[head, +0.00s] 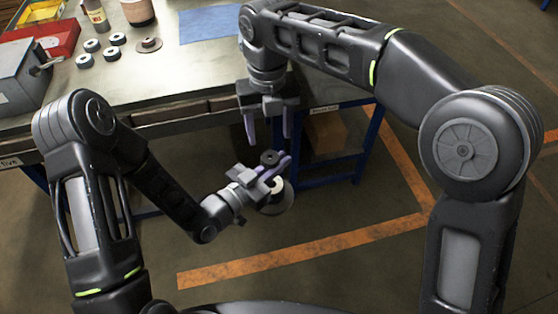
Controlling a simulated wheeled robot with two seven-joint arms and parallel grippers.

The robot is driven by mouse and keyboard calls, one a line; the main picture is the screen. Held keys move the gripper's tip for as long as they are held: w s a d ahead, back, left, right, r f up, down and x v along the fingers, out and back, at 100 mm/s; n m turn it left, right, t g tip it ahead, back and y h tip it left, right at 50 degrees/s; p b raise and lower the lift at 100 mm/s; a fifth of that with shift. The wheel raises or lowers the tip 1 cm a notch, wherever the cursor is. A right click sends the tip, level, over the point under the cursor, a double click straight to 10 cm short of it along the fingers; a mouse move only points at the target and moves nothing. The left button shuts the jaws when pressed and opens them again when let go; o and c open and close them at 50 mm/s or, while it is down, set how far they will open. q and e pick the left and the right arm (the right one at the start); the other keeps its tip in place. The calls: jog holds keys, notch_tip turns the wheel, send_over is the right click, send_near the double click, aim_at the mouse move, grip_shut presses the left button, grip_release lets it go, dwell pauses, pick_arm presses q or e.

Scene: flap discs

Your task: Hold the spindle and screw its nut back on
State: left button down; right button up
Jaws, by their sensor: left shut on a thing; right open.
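My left gripper (276,175) is shut on the spindle, in front of the table and above the floor. The spindle has a dark round top (269,158) above the fingers and a wide grey disc (281,199) below them. I cannot tell whether the dark top is the nut or part of the spindle. My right gripper (267,138) is open and empty, its two purple fingers pointing down. It is above and slightly behind the spindle, apart from it. Several dark rings with pale centres (84,61) lie on the table.
The metal table (165,85) stands behind my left arm. On it are a brown disc with a hub (148,45), a blue sheet (210,26), a red box (50,40), a grey box (22,75), and a bottle (95,15). Blue legs and a carton (322,130) are below.

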aim_at(270, 158)
jog(key=shift+f, duration=0.15)
jog(key=shift+f, duration=3.9)
grip_shut()
